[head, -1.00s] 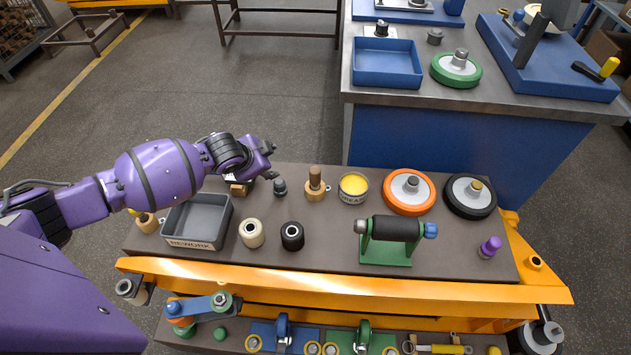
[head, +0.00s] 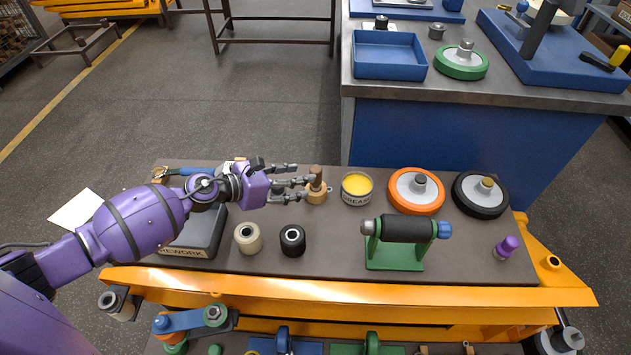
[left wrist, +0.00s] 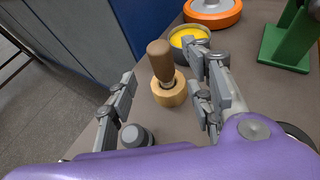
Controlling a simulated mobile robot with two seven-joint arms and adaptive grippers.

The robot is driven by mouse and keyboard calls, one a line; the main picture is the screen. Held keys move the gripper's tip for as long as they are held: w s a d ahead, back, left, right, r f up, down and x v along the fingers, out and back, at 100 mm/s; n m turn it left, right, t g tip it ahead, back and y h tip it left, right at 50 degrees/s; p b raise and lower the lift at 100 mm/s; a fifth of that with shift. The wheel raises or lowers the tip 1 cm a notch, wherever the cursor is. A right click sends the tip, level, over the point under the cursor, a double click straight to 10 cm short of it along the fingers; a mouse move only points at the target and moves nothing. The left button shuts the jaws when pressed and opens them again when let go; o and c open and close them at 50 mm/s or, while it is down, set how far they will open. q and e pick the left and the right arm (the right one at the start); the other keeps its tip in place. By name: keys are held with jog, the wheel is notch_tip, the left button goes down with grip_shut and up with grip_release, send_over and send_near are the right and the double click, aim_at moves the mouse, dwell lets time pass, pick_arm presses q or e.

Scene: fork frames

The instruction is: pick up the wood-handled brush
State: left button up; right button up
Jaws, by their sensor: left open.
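The wood-handled brush (head: 316,179) stands upright on the trolley top, its dark brown handle above a round, light wooden base. In the left wrist view the brush (left wrist: 161,62) shows ahead, between the spread fingers. My left gripper (head: 298,180) is open and empty, just left of the brush, with its fingers pointing at it. In the left wrist view the gripper (left wrist: 160,75) has a finger on each side of the brush; I cannot tell whether either touches it. My right gripper is not in view.
The grease tin (head: 357,188) stands close right of the brush. A small grey cylinder (left wrist: 136,137) is near the left finger. The orange wheel (head: 416,190), green roller stand (head: 395,262), black roller (head: 292,240) and cream roller (head: 248,238) stand around. The grey rework bin (head: 190,251) is partly hidden.

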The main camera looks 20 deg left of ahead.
aim_at(316, 167)
pick_arm(q)
jog(key=x, duration=0.6)
jog(key=shift+w+d+f, duration=0.15)
jog(key=shift+d, duration=0.2)
jog(key=shift+w, duration=0.1)
grip_shut()
jog(key=shift+r, duration=0.6)
notch_tip(316, 167, up, 3)
jog(key=shift+f+p, duration=0.2)
jog(key=shift+p, duration=0.6)
jog(key=s+d+r+p, duration=0.2)
jog(key=s+r+p, duration=0.2)
jog(key=s+p, duration=0.2)
jog(key=s+d+r+p, duration=0.2)
jog(key=s+r+p, duration=0.3)
jog(key=s+p, duration=0.1)
jog(key=shift+s+d, duration=0.25)
jog(key=shift+s, duration=0.45)
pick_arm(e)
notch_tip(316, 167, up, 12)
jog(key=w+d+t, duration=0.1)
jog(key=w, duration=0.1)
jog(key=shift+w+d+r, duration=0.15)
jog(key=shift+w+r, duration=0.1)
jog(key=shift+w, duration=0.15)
